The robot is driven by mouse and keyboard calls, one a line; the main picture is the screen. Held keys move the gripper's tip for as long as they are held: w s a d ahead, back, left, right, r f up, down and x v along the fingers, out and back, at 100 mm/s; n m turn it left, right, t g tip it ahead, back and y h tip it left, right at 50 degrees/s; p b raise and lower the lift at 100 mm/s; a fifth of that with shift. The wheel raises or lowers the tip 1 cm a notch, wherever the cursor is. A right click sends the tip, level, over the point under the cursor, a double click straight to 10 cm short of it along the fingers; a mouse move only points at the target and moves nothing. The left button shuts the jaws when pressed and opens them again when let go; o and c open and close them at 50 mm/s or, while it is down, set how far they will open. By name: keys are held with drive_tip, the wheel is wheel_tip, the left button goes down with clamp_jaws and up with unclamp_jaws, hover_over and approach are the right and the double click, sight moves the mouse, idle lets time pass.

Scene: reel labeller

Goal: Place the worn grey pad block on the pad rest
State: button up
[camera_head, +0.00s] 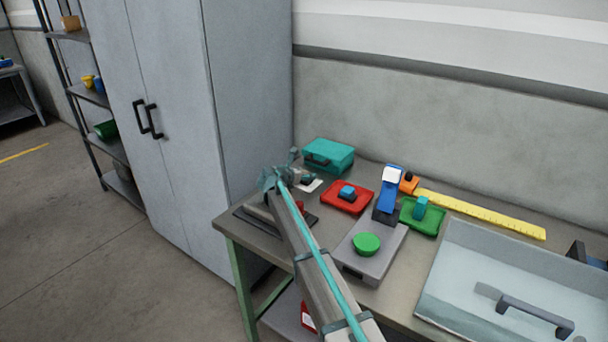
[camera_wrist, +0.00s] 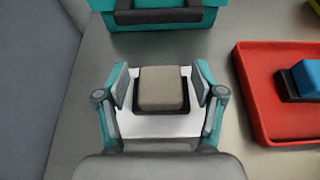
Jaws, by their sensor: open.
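The worn grey pad block (camera_wrist: 162,88) sits between my fingers in the wrist view, its beige-grey top facing the camera. A dark edge (camera_wrist: 187,102) shows around its sides; I cannot tell whether this is its base or a seat under it. Beneath is a white plate (camera_wrist: 150,127), likely the pad rest, which also shows in the head view (camera_head: 314,187). My gripper (camera_wrist: 160,86) is open, one finger on each side of the block, with narrow gaps showing. In the head view my gripper (camera_head: 281,180) is above the bench's left end, and the block is not clearly visible there.
A teal case (camera_head: 330,154) stands behind the plate. To the right are a red tray (camera_head: 336,204) with a blue block (camera_head: 347,192), a green tray (camera_head: 408,221), a grey device with a green button (camera_head: 366,244), a yellow ruler (camera_head: 490,214) and a clear-lidded box (camera_head: 450,290).

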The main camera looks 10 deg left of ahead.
drive_tip(key=shift+s+r, duration=0.1)
drive_tip(key=shift+r, duration=0.05)
drive_tip(key=b+v, duration=0.2)
drive_tip(key=v, duration=0.9)
drive_tip(key=shift+s+a+r, duration=0.15)
drive_tip(key=shift+s+r, duration=0.1)
drive_tip(key=shift+s, duration=0.05)
